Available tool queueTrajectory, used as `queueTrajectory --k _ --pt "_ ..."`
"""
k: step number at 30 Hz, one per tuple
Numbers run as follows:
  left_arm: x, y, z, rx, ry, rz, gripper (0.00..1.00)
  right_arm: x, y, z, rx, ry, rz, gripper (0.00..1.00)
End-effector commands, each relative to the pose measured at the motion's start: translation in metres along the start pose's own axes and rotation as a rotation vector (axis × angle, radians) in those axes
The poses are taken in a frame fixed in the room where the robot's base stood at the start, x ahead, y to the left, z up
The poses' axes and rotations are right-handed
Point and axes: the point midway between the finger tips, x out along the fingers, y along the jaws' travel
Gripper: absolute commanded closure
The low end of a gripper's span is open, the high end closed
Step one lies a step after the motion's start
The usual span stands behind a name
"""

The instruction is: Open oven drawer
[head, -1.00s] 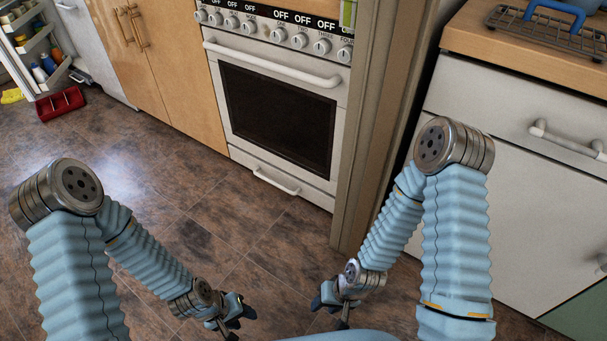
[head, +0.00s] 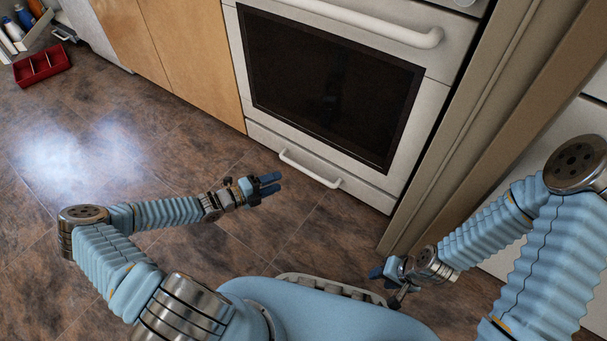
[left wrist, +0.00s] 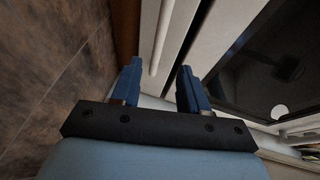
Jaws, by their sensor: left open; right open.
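The white oven (head: 232,50) stands ahead with its dark glass door (head: 330,85) shut. Below the door is the oven drawer (head: 360,192), shut, with a white bar handle (head: 308,170). My left gripper (head: 271,183) is open and empty, a little left of the drawer handle and apart from it. In the left wrist view its two blue fingers (left wrist: 158,85) point towards the oven front, with a white bar (left wrist: 163,45), which looks like the drawer handle, beyond and between them. My right gripper (head: 382,282) is open and empty, low near my base, below and right of the drawer.
A beige upright panel (head: 480,120) borders the oven on the right. Wooden cabinet doors (head: 195,55) stand to its left. A red tray (head: 42,66) lies on the floor at far left. The brown tiled floor before the drawer is otherwise clear.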

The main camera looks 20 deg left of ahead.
Motion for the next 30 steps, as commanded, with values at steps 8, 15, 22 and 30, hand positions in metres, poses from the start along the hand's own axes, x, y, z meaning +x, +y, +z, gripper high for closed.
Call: queueTrajectory --k 8,15,22,30 --pt "0.067 0.003 -0.002 0.002 0.005 -0.001 0.56 0.015 0.006 -0.001 0.001 0.004 0.000 0.57" --pt "0.099 0.002 -0.002 0.004 0.004 0.002 0.56 0.020 0.008 -0.001 0.002 0.006 0.001 0.57" --pt "0.105 0.001 -0.002 0.006 0.005 0.004 0.56 0.021 0.008 -0.001 0.002 0.006 0.000 0.57" --pt "0.105 0.001 -0.002 0.005 0.005 0.004 0.76 0.021 0.008 -0.001 0.002 0.006 0.000 0.57"
